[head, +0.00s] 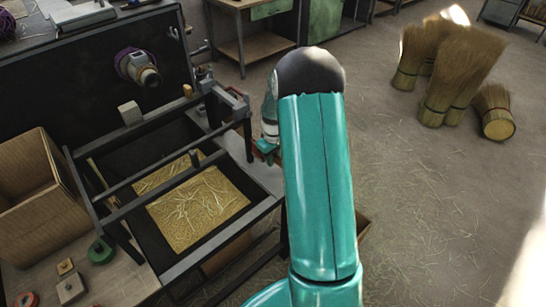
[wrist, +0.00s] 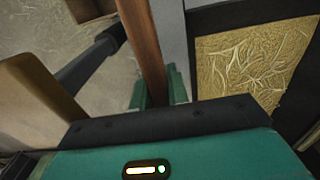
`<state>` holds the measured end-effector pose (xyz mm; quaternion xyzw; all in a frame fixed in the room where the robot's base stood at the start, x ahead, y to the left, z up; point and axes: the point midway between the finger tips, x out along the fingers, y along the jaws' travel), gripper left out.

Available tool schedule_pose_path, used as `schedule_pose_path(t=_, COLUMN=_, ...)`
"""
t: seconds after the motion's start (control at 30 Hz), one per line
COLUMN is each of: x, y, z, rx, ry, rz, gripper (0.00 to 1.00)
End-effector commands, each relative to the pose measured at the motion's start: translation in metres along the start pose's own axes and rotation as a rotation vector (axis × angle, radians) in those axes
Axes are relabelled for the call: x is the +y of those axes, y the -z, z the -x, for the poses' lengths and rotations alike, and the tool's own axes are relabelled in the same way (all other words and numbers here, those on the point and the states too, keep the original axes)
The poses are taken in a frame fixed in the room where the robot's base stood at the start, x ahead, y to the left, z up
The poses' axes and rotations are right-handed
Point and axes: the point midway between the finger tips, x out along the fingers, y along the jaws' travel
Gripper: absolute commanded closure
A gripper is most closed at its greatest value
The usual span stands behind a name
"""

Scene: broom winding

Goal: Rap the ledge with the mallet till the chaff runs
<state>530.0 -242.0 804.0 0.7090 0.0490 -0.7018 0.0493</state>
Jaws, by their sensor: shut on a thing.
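My gripper (wrist: 158,88) is shut on a reddish-brown wooden handle, likely the mallet (wrist: 143,40). The handle runs up out of the wrist view, and I cannot make out the head. In the head view my gripper (head: 268,150) is partly hidden behind my arm, at the right side of the dark frame. Straw-coloured chaff (head: 200,207) with pale stalks lies in the dark tray inside that frame. The chaff also shows at the right in the wrist view (wrist: 252,62). A pale grey strip, perhaps the ledge (wrist: 173,45), runs beside the handle; I cannot tell whether they touch.
The dark frame's bars (head: 155,173) cross above the tray. A wooden box (head: 35,190) stands at the left, with a green roll (head: 100,251) and small blocks nearby. A winding spindle (head: 138,67) sits behind. Several brooms (head: 455,75) stand on the open floor at right.

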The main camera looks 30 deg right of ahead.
Motion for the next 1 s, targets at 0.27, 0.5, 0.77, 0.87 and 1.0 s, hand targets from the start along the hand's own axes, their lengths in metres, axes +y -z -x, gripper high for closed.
schedule_pose_path(t=0.27, x=-0.002, y=-0.001, z=-0.081, rx=-0.005, ry=0.004, rz=0.0, gripper=1.0)
schedule_pose_path(t=0.5, x=-0.001, y=0.001, z=-0.07, rx=0.002, ry=-0.001, rz=0.0, gripper=1.0)
schedule_pose_path(t=0.77, x=-0.001, y=0.001, z=-0.051, rx=0.0, ry=0.0, rz=0.0, gripper=1.0)
schedule_pose_path(t=0.87, x=-0.001, y=0.001, z=-0.051, rx=-0.001, ry=0.0, rz=0.0, gripper=1.0)
schedule_pose_path(t=1.0, x=-0.001, y=0.001, z=-0.051, rx=-0.001, ry=0.0, rz=0.0, gripper=1.0)
